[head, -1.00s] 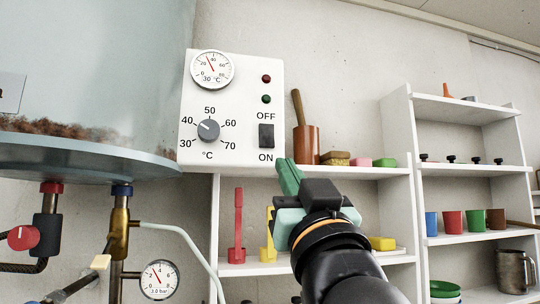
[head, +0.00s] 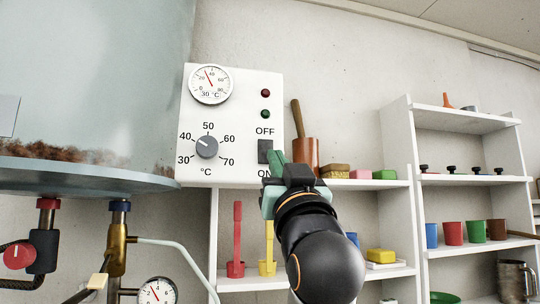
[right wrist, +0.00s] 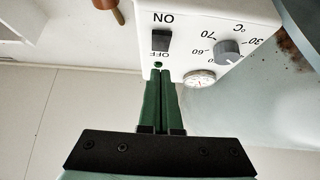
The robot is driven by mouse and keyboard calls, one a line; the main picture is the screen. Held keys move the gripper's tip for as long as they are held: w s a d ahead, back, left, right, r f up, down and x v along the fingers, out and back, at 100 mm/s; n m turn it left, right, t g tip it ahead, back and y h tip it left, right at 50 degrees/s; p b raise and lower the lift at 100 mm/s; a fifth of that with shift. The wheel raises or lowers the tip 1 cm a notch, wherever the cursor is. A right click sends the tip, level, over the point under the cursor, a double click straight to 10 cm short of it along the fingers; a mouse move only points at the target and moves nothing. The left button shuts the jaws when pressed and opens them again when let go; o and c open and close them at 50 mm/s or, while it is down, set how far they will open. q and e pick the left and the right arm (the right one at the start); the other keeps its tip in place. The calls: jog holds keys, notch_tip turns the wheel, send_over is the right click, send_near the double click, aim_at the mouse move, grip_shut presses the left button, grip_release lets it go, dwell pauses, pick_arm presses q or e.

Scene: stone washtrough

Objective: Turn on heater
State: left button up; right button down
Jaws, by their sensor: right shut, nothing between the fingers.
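The heater control box (head: 235,100) is white, with a dial gauge (head: 210,84), a grey temperature knob (head: 207,147) and dull red and green lamps. Its black rocker switch (head: 265,148) sits between OFF above and ON below. The switch also shows in the right wrist view (right wrist: 160,41), where the box appears upside down. My right gripper (head: 275,160) is shut and empty, its green fingertips in front of the switch's lower part in the head view. I cannot tell if they touch it. The fingers also show in the right wrist view (right wrist: 157,76). My left gripper is out of view.
A large pale tank (head: 90,80) stands left of the box, with pipes, a red valve knob (head: 17,256) and a pressure gauge (head: 157,292) below. White shelves (head: 455,180) on the right hold cups and blocks. A brown pot (head: 305,155) stands just right of the box.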

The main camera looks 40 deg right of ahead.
aim_at(266, 159)
jog(key=w, duration=0.1)
jog(key=w+d, duration=0.2)
jog(key=shift+w+r+p, duration=0.25)
jog(key=shift+r+p, duration=0.05)
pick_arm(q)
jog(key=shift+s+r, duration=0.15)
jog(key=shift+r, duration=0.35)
pick_arm(e)
jog(key=shift+w+d+f, duration=0.1)
jog(key=shift+w+d, duration=0.15)
jog(key=shift+w, duration=0.2)
jog(key=shift+w+d+f, duration=0.2)
jog(key=shift+w, duration=0.2)
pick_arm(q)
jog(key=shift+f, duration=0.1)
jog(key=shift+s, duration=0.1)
